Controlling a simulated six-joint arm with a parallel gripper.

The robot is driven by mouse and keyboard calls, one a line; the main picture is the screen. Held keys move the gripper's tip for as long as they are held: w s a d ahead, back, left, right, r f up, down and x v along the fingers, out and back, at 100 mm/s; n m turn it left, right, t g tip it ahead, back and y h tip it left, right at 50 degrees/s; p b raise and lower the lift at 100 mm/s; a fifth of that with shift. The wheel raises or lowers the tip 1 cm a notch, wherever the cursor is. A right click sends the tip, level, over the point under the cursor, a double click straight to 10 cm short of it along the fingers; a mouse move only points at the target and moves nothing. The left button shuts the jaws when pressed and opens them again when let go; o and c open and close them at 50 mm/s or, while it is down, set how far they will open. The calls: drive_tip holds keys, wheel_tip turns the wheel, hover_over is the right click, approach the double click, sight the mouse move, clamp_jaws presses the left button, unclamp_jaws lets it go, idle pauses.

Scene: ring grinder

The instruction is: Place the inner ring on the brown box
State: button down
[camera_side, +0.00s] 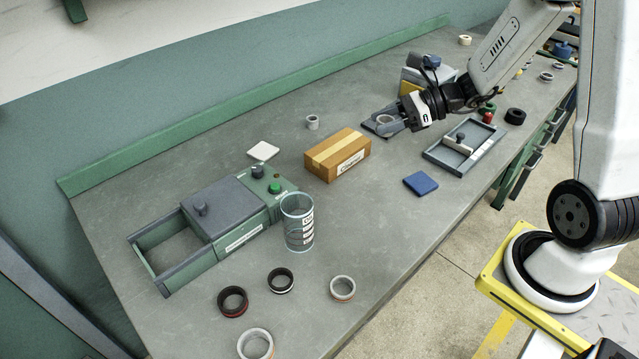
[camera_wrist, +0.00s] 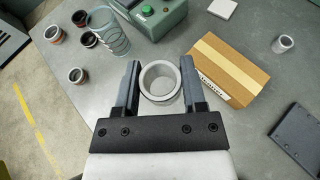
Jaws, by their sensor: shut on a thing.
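My gripper (camera_side: 381,125) is shut on a grey ring (camera_side: 385,119) and holds it above the bench, to the right of the brown box. In the wrist view the ring (camera_wrist: 160,98) sits between the two dark fingers of my gripper (camera_wrist: 160,66), its opening facing the camera. The brown box (camera_side: 333,165), with a tan tape strip and a white label, stands closed on the bench. It also shows in the wrist view (camera_wrist: 225,82), just right of the ring and apart from it. No object shows on its top.
A clear cylinder (camera_side: 298,225) stands beside a green machine (camera_side: 225,222) with an open drawer. Several loose rings, including a red-black one (camera_side: 233,301), lie at the front. A small ring (camera_side: 312,122), white tile (camera_side: 263,150), blue pad (camera_side: 420,183) and grey tray (camera_side: 463,147) surround the box.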

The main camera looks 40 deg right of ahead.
drive_tip(key=shift+w+d+r, duration=0.1)
drive_tip(key=shift+d+r, duration=0.2)
drive_tip(key=shift+r, duration=0.05)
drive_tip(key=shift+w, duration=0.1)
drive_tip(key=shift+w+f, duration=0.15)
drive_tip(key=shift+w, duration=0.05)
drive_tip(key=w+d+f, duration=0.1)
drive_tip(key=w+f, duration=0.3)
drive_tip(key=w, duration=0.5)
hover_over(340, 147)
drive_tip(key=f, duration=0.4)
drive_tip(key=shift+s+a+f, duration=0.1)
drive_tip(key=shift+s+f, duration=0.05)
drive_tip(key=shift+s, duration=0.15)
drive_tip(key=shift+w+f, duration=0.3)
drive_tip(key=shift+f, duration=0.1)
